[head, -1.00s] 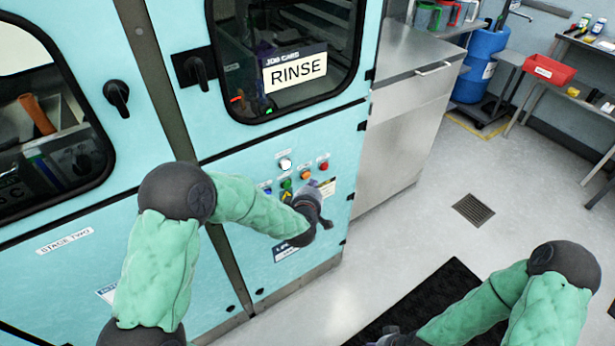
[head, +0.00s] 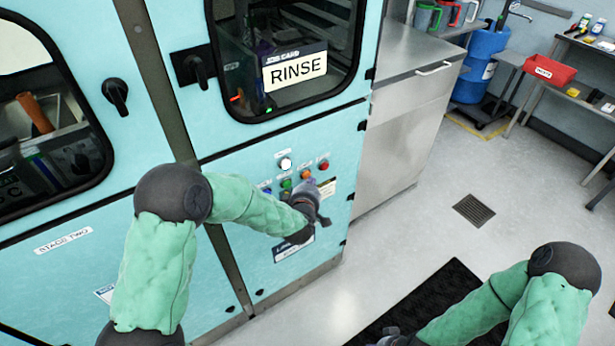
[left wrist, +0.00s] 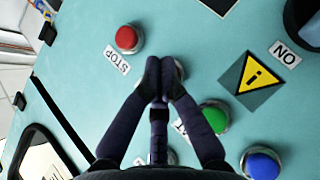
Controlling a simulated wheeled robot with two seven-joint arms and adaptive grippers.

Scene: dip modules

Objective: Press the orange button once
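The orange button (head: 305,174) is on the turquoise panel in the head view, left of and below the red button (head: 323,164). My left gripper (head: 309,186) is right by it, at the panel. In the left wrist view the left gripper's fingertips (left wrist: 160,70) are together with nothing held between them. They cover most of a button there, with only part of its metal rim showing beside them; contact cannot be told. My right gripper (head: 391,337) shows only partly at the bottom of the head view.
Close by are the red STOP button (left wrist: 128,40), a green button (left wrist: 215,117) and a blue button (left wrist: 262,163). A white button (head: 285,163) is at the upper left of the group. A yellow warning sign (left wrist: 254,74) is nearby. Open floor lies right of the cabinet.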

